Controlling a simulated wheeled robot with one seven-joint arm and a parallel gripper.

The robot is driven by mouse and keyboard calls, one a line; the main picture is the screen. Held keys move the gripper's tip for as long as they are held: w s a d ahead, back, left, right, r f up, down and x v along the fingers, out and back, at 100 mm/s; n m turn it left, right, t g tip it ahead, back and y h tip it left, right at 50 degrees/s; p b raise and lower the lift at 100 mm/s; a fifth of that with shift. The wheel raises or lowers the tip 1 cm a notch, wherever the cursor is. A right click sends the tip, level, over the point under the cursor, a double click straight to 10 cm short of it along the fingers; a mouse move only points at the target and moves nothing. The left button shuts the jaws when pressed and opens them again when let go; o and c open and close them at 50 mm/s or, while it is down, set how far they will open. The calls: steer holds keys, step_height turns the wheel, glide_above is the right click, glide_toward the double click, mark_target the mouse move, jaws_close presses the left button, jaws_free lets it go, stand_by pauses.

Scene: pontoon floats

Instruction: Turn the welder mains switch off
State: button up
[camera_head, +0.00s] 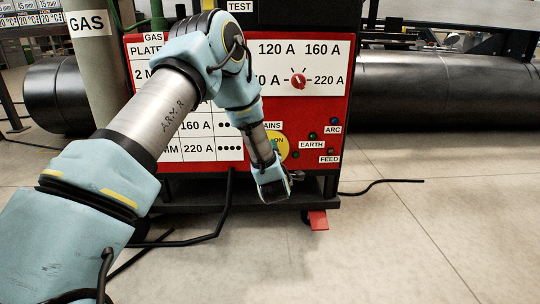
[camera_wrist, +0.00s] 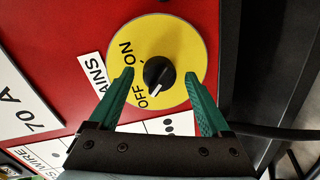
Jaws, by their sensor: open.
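The mains switch is a black knob (camera_wrist: 159,71) on a round yellow plate (camera_wrist: 185,45) marked ON and OFF. A white line on the knob points down-left, to the side of the word OFF. My gripper (camera_wrist: 158,76) is open. Its two green fingers stand either side of the knob in the wrist view, with visible gaps to it. I cannot tell how far the tips are from the panel. In the head view, part of the yellow plate (camera_head: 284,148) shows beside my arm, and the knob is hidden.
The red welder (camera_head: 325,108) carries a red current dial (camera_head: 298,80) above the switch and ARC, EARTH and FEED lamps to the right. A gas cylinder (camera_head: 92,60) stands left. A dark pipe (camera_head: 440,90) lies behind. Cables (camera_head: 385,184) lie on the floor, which is otherwise clear at front right.

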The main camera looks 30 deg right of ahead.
steer(key=shift+s, duration=0.1)
steer(key=p+v, duration=0.3)
steer(key=v, duration=0.7)
steer(key=shift+s+a, duration=0.2)
steer(key=shift+s, duration=0.1)
steer(key=w+a+r+m+g+y+p, duration=0.2)
steer(key=w+a+r+m+g, duration=0.15)
steer(key=a, duration=0.55)
steer(key=w+a+r+m+g+y+p, duration=0.1)
steer(key=w+a+r+m+g+p, duration=0.2)
steer(key=a, duration=0.7)
steer(key=s+a+r+m+g+y+p, duration=0.15)
steer(key=s+a+r+g, duration=0.25)
steer(key=s+a, duration=0.55)
steer(key=s+a+r+m+g+y, duration=0.25)
steer(key=s+a+r, duration=0.35)
steer(key=a, duration=0.6)
step_height(320, 180, up, 36)
steer(key=p, duration=3.7)
steer(key=shift+g, duration=0.3)
